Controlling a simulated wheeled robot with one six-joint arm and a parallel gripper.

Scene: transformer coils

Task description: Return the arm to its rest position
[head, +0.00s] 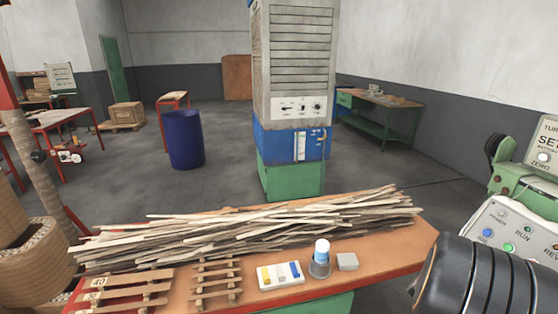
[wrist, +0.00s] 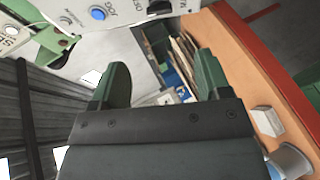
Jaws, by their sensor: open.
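My gripper (wrist: 158,85) shows in the wrist view with its two dark green fingers wide apart and nothing between them. It is open. The fingers hang in the air, with the orange bench top (wrist: 245,50) to their right and a control panel (wrist: 100,18) with a blue button above them. In the head view a dark, rounded part of my arm fills the lower right corner, in front of the white control panel (head: 508,240). My gripper's fingers do not show in the head view.
The orange bench (head: 385,255) holds a long pile of wooden strips (head: 250,230), a cup (head: 320,268) with a blue-and-white bottle, a small grey block (head: 347,262), a white tray (head: 281,275) and slatted wooden pieces (head: 125,290). A tall cabinet (head: 293,70) stands behind. Floor beyond is mostly clear.

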